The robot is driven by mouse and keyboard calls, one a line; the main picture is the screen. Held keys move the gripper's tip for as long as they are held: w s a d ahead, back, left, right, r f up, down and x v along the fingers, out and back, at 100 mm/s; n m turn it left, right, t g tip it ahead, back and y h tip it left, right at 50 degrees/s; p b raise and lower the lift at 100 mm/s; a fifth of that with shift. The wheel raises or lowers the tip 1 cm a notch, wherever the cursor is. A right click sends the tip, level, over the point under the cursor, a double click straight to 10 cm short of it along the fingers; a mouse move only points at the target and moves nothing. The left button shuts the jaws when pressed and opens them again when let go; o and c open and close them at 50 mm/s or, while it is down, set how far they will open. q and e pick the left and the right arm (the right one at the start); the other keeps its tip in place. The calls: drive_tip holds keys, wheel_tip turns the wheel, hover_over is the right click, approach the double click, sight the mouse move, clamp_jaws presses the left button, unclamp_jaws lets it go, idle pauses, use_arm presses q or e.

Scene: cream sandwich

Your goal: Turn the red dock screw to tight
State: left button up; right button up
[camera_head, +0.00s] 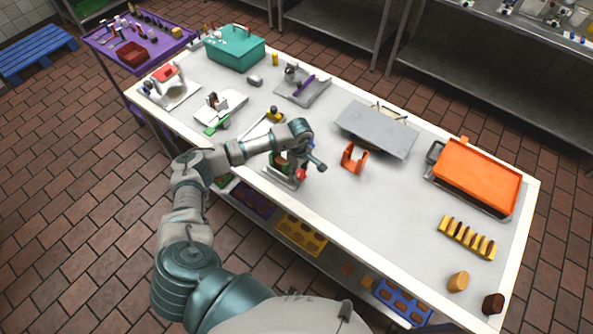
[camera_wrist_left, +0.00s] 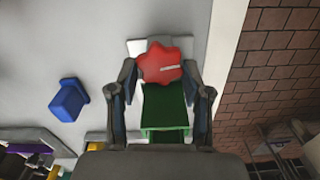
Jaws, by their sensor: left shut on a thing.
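The red dock screw (camera_wrist_left: 162,64) is a lobed red knob with a small pale mark on its face, in the upper middle of the left wrist view. It sits over a white base (camera_wrist_left: 136,47), with a green block (camera_wrist_left: 165,108) just below it in the picture. My left gripper (camera_wrist_left: 160,75) has one finger on each side of the screw and is shut on it. In the head view the screw (camera_head: 302,174) shows as a small red spot under my left wrist, near the table's front edge; my arm hides much of the dock. My right gripper is not in view.
A blue piece (camera_wrist_left: 68,100) stands left of the dock in the wrist view. An orange bracket (camera_head: 354,158), a grey plate (camera_head: 376,130) and an orange tray (camera_head: 478,178) lie to the right on the white table. The table's middle right is clear.

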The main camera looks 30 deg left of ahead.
sight(300, 172)
use_arm(q)
drive_tip(key=shift+w+d+r, duration=0.2)
drive_tip(key=shift+d+r, duration=0.05)
drive_tip(key=shift+d, duration=0.1)
drive_tip(key=o, duration=1.2)
drive_tip(key=shift+c, duration=0.2)
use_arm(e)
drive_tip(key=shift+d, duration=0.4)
use_arm(q)
drive_tip(key=shift+s, duration=0.1)
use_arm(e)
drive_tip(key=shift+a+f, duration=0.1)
use_arm(q)
drive_tip(key=shift+a+r, duration=0.1)
wheel_tip(300, 172, up, 12)
drive_tip(key=shift+d, duration=0.2)
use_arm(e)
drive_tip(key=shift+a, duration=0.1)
use_arm(q)
drive_tip(key=shift+a+f, duration=0.25)
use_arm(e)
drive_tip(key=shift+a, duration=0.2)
